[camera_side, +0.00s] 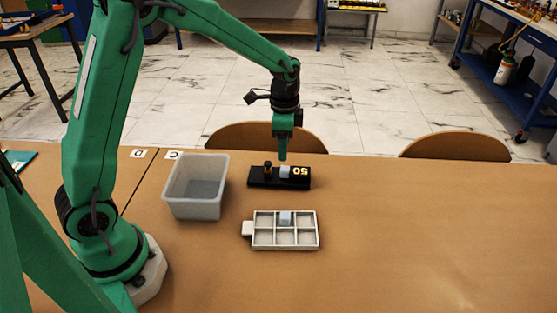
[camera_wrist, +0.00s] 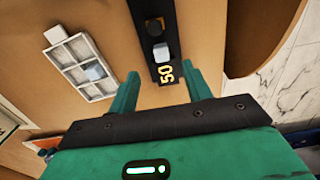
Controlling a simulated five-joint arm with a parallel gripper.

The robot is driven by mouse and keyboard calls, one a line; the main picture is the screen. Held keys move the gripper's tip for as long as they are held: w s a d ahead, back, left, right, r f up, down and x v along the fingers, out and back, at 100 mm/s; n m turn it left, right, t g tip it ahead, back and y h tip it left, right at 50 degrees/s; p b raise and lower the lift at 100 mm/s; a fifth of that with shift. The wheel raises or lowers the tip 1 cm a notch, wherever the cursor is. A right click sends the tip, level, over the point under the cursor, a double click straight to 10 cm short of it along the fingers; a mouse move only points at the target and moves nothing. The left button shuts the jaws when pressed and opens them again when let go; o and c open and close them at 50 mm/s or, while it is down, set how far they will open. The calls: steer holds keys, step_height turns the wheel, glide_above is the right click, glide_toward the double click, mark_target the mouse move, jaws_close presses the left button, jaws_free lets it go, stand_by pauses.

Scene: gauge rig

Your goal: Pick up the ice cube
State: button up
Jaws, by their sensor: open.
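A pale blue ice cube (camera_side: 285,218) sits in the far-row middle compartment of a white six-compartment tray (camera_side: 255,243). It also shows in the wrist view (camera_wrist: 95,72), in the tray (camera_wrist: 58,70). A second pale block (camera_side: 285,172) is on a black bar marked 50 (camera_side: 265,181), beside a brown knob (camera_side: 267,167); it shows in the wrist view too (camera_wrist: 161,51). My gripper (camera_side: 283,157) hangs above the black bar, behind the tray. In the wrist view its two fingers (camera_wrist: 162,84) are apart, with nothing held between them.
A translucent, open bin (camera_side: 197,207) stands left of the bar and tray. Labels C (camera_side: 172,155) and D (camera_side: 138,154) lie near the table's back edge. Two chair backs (camera_side: 455,147) stand behind the table. The table's right side (camera_side: 440,235) is clear.

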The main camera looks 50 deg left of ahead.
mark_target(285, 168)
steer(key=shift+w+d+f, duration=0.1)
steer(key=shift+f, duration=1.9)
steer(key=shift+w+f, duration=0.1)
steer(key=shift+f, duration=1.85)
jaws_close()
